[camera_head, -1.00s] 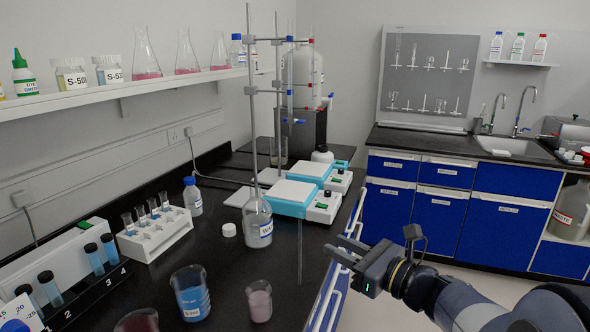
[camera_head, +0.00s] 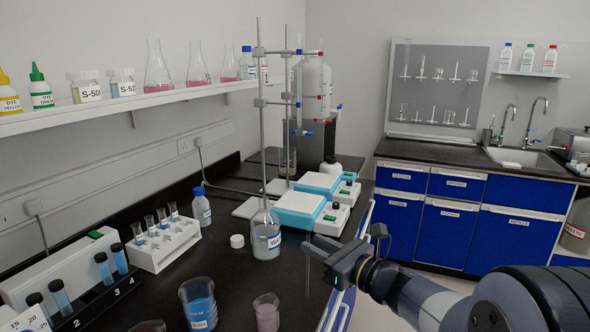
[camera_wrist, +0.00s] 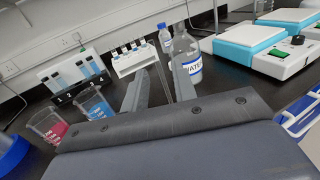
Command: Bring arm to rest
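My gripper (camera_head: 322,254) is at the right edge of the black bench in the head view, with its arm reaching in from the lower right.
A beaker of blue liquid (camera_head: 199,304) and a beaker of pink liquid (camera_head: 266,314) stand near the bench front. A white tube rack (camera_head: 162,246), stands with clamps (camera_head: 262,120) and two hotplates (camera_head: 300,208) occupy the bench. The floor (camera_head: 425,279) beyond my arm is clear.

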